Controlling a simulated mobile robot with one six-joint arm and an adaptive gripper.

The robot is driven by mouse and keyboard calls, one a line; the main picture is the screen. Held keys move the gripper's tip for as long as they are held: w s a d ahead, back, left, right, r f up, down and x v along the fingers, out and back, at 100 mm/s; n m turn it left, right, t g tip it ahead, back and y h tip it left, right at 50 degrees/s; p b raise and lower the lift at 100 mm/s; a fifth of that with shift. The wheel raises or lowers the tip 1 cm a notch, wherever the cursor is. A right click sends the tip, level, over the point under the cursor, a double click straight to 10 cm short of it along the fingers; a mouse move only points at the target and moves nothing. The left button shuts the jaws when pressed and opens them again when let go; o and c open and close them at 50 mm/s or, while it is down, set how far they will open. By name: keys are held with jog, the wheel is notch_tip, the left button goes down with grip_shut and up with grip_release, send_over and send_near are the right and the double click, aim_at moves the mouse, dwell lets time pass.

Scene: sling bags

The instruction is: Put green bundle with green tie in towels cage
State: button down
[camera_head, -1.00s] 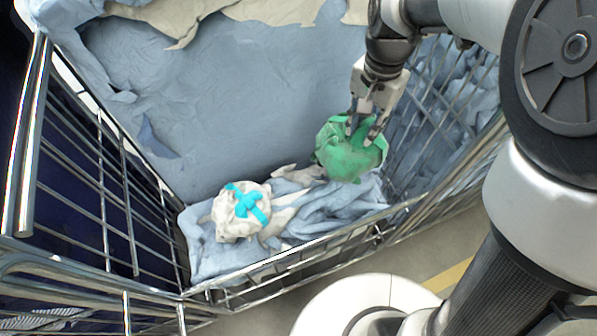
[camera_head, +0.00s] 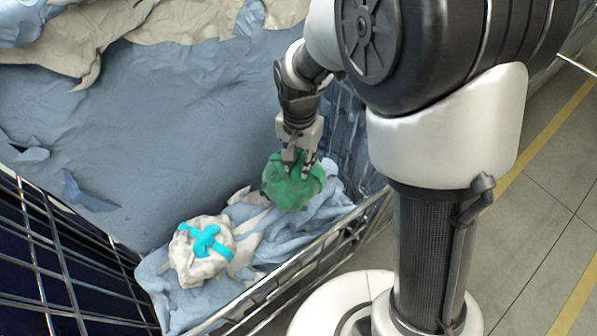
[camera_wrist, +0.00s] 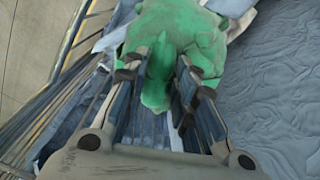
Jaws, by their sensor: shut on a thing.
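A green bundle (camera_head: 290,186) hangs in my gripper (camera_head: 299,166) inside a wire cage lined with blue cloth. The bundle also fills the top middle of the wrist view (camera_wrist: 172,40). My gripper (camera_wrist: 160,85) is shut on a gathered part of the green bundle, with a finger on each side. The green tie cannot be told apart from the bundle. The bundle is over or beside crumpled blue cloth (camera_head: 315,212) near the cage's front right side; whether it touches the cloth I cannot tell.
A white bundle with a cyan tie (camera_head: 203,250) lies on the blue cloth to the left. Metal cage bars (camera_head: 345,232) run along the front and right. Large blue cloth (camera_head: 170,130) and beige cloth (camera_head: 120,40) fill the back. Tiled floor (camera_head: 545,220) lies at right.

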jog(key=shift+f+b, duration=0.65)
jog(key=shift+f, duration=1.7)
jog(key=shift+f, duration=0.2)
jog(key=c, duration=1.3)
grip_release()
notch_tip(320, 180, up, 12)
jog(key=p, duration=0.3)
jog(key=shift+r, duration=0.2)
jog(key=s+d+r+n+t, duration=0.25)
jog(key=s+d+r, duration=0.4)
jog(key=r, duration=0.35)
jog(key=s+d+r+n, duration=0.1)
jog(key=s, duration=0.3)
jog(key=s+d+r+n+t, duration=0.1)
jog(key=s+d, duration=0.1)
jog(key=s, duration=0.2)
jog(key=s+d+r+n+t, duration=0.1)
jog(key=s, duration=0.3)
jog(key=shift+s+d+r+n, duration=0.1)
jog(key=shift+s+d+n, duration=0.1)
jog(key=shift+d+n, duration=0.2)
